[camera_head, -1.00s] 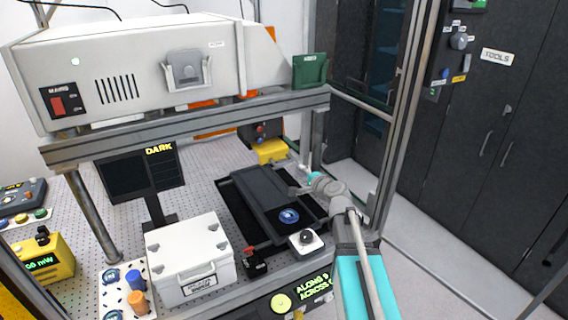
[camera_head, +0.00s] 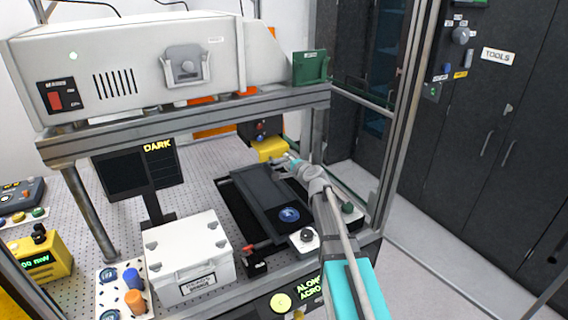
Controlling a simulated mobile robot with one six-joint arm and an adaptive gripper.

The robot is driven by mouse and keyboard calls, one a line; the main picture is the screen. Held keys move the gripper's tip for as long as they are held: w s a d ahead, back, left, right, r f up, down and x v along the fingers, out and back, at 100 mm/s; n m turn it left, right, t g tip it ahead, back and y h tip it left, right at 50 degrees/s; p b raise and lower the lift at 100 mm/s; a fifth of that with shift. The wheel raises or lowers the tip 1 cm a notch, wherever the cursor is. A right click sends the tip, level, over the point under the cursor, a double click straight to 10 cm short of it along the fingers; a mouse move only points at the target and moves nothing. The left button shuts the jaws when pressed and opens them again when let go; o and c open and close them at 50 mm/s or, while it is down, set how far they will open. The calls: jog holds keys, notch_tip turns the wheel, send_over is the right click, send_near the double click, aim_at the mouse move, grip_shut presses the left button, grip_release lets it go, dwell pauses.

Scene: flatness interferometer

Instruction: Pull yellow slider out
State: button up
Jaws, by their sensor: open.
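My gripper (camera_head: 292,159) is open and close to the right, near side of the yellow block. Its fingers are small in the picture, so I cannot tell whether they touch the block. Part of the block's right end is close to or behind the fingertips.
A dark tray-like stage (camera_head: 262,195) with a blue round optic (camera_head: 289,214) lies below my wrist. A white case (camera_head: 188,250) stands at the front left. A metal frame post (camera_head: 398,120) rises to the right, and a beam (camera_head: 190,125) crosses above.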

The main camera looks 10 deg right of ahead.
jog(key=shift+x, duration=1.4)
grip_shut()
